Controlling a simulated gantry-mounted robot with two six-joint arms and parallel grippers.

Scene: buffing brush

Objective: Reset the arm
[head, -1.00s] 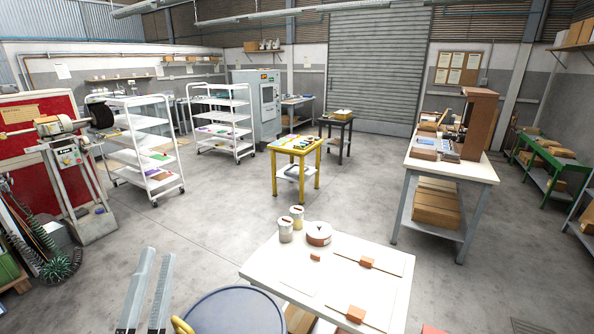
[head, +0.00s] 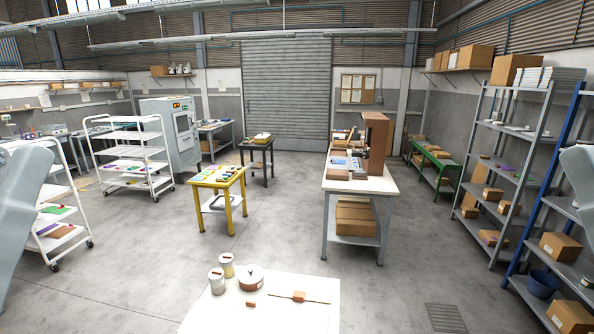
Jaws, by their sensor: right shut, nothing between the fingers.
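A grey part of my right arm and gripper (head: 579,190) shows at the right edge of the head view, cut off by the frame. It is in front of the shelving, and no object shows in it. A larger grey part of my left arm fills the left edge; the left gripper is out of view.
A grey workbench (head: 360,183) with a brown stand is ahead to the right. A yellow table (head: 218,180) stands left of it. White trolleys (head: 130,150) are at left, metal shelves (head: 510,150) at right. The floor between is clear.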

